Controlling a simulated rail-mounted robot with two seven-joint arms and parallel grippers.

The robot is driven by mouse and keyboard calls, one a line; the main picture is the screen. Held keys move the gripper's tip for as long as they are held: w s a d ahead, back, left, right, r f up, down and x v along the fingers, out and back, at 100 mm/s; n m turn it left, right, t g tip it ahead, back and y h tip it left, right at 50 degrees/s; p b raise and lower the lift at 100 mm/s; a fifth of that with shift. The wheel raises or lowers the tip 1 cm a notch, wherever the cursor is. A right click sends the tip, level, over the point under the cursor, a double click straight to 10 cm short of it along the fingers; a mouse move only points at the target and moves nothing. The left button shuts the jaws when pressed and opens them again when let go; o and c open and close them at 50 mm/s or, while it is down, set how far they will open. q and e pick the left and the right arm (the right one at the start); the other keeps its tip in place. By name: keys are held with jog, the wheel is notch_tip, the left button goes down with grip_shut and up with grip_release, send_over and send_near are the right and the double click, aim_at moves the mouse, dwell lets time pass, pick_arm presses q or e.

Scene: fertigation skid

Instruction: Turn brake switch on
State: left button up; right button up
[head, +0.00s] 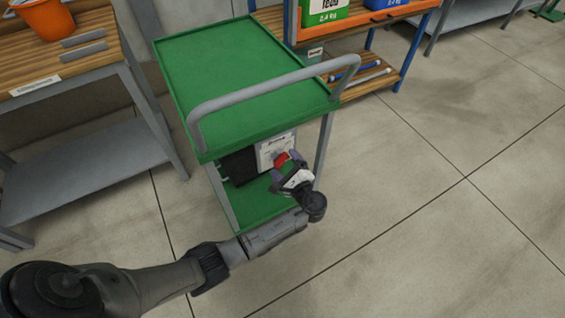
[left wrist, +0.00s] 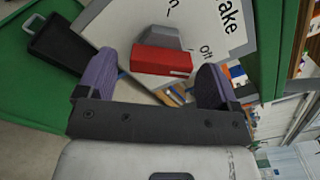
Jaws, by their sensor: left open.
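The brake switch is a red handle (left wrist: 160,61) on a white plate (left wrist: 213,25) with the letters "ake" and "Off" in the left wrist view. In the head view the red handle (head: 281,159) shows on the white-faced box (head: 268,150) under the green cart's top. My left gripper (head: 287,169) is right in front of it. In the left wrist view my left gripper (left wrist: 152,78) is open, with one purple finger on each side of the red handle. I cannot tell whether either finger touches it. My right gripper is not in view.
The green cart (head: 230,60) has a grey push handle (head: 270,88) above the switch. A workbench with an orange bucket (head: 43,18) stands left. An orange and blue shelf (head: 345,22) stands behind. The floor to the right is clear.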

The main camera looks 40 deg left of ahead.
pick_arm(q)
jog(key=shift+x, duration=0.95)
jog(key=c, duration=0.9)
